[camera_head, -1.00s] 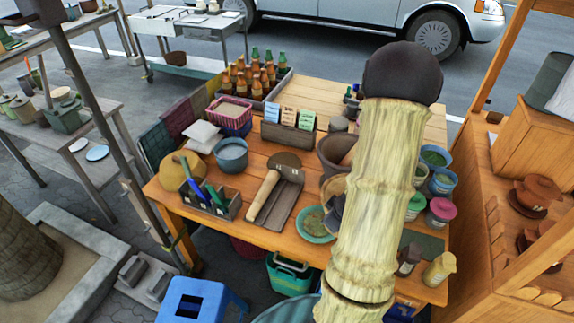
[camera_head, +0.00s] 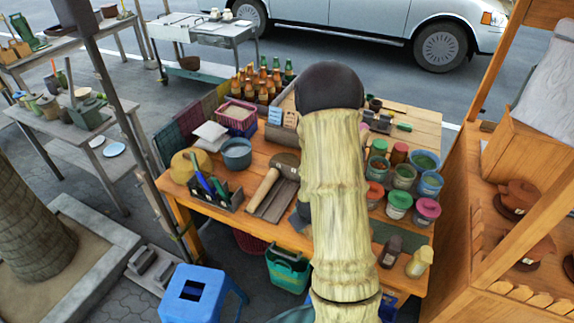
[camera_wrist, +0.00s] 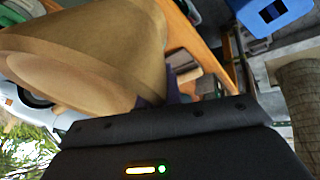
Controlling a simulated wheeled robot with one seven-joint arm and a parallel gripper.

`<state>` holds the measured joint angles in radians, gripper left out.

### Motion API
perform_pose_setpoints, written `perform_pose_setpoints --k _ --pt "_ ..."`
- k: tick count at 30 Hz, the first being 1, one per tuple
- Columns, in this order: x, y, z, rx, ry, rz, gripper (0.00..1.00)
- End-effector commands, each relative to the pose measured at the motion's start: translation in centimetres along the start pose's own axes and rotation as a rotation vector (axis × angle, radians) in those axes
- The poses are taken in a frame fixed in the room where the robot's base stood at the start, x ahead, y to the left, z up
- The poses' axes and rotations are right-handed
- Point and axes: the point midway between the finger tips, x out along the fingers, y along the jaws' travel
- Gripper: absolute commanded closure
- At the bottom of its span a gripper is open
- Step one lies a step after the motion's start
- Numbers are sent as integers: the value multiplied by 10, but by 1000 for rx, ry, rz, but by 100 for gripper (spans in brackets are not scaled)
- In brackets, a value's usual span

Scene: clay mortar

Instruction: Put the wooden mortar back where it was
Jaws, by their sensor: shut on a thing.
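The wooden mortar (camera_wrist: 95,50) fills the upper left of the wrist view as a large, smooth, tan tapered body, tilted in that picture. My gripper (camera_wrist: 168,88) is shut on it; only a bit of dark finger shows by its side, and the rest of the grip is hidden. In the head view my own arm covers the mortar and the gripper. The wooden table (camera_head: 180,200) stands below, and the part of its top behind my arm is hidden.
A mallet-like tool (camera_head: 265,186) lies in a tray left of my arm. Bottles (camera_head: 262,85), a blue-grey pot (camera_head: 237,154) and a pink basket (camera_head: 238,115) stand at the back left. Several jars (camera_head: 398,204) crowd the right side. A blue stool (camera_head: 195,290) stands in front.

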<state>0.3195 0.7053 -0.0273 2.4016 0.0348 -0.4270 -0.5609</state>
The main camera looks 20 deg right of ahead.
Motion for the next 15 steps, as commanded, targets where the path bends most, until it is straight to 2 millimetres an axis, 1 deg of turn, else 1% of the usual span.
perform_pose_setpoints --k 1,6,11,14,15 --pt "5 -10 -8 3 2 4 100" --pt "23 -41 -22 47 -11 25 100" --pt "43 -76 -30 93 -27 45 100" --pt "59 -101 -32 123 -35 59 100" --pt "67 -112 -30 135 -39 65 100"
